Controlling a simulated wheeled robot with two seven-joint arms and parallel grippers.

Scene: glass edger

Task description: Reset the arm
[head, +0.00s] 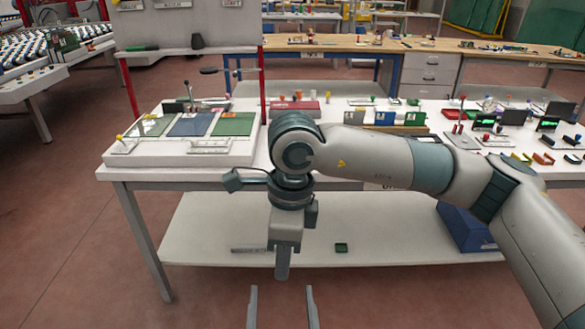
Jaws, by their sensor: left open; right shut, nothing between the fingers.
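My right arm reaches in from the right across the front of the white table (185,174). Its gripper (282,276) points straight down in front of the table, shut and empty. Below it, at the bottom edge, two grey fingers of my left gripper (281,290) stand wide apart with nothing between them. The rest of my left arm is out of view.
A glass fixture with blue and green panels (190,125) stands at the table's left. Small coloured parts and a red box (294,104) lie farther back. A lower shelf (375,225) holds a blue bin (462,226). Open floor (75,235) lies left.

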